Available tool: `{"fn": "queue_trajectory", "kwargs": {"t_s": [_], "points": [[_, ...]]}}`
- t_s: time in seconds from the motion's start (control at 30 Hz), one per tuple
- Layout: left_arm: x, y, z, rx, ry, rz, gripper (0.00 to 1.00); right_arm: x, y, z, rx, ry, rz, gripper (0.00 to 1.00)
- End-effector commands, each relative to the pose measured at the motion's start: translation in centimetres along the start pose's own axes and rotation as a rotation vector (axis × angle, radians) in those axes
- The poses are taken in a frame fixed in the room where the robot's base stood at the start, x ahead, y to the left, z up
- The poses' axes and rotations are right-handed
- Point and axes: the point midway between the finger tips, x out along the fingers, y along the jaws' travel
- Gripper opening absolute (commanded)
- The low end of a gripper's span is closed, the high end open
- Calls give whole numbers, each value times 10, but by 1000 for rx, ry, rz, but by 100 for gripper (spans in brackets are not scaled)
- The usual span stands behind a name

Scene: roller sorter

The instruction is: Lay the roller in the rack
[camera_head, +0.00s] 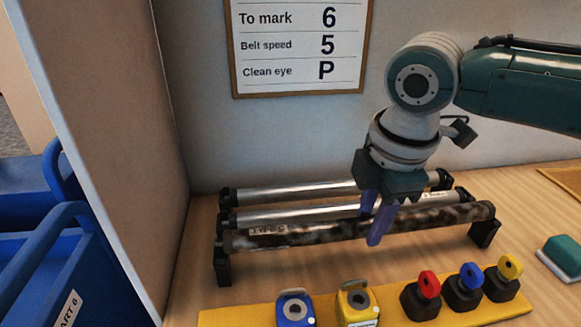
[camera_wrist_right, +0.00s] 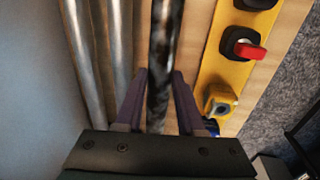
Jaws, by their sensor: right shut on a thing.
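The roller (camera_head: 320,230) is long, dark and mottled with brown and grey patches, with a small pale label near its left end. It lies level at the front of the rack (camera_head: 222,270), its ends at the front black end supports. I cannot tell whether it rests in them. My right gripper (camera_head: 373,222) points down and is shut on the roller right of its middle. In the right wrist view my right gripper (camera_wrist_right: 160,78) has one finger on each side of the roller (camera_wrist_right: 165,35). My left gripper is not in view.
Two shiny metal rollers (camera_head: 300,191) lie behind. A yellow strip (camera_head: 240,317) in front carries a blue and a yellow device and red, blue and yellow knobs. A green-topped block (camera_head: 562,250) lies right. A wall panel (camera_head: 100,130) and blue bins (camera_head: 40,260) stand left.

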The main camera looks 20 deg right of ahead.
Motion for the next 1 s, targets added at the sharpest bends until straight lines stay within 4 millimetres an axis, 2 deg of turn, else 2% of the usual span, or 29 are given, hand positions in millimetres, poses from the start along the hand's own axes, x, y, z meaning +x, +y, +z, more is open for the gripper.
{"fn": "queue_trajectory", "kwargs": {"t_s": [0.6, 1.0], "points": [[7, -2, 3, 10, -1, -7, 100, 18, -3, 1, -1, -1, 8, 0], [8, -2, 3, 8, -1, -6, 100, 21, -3, 2, -1, -2, 9, 0]]}}
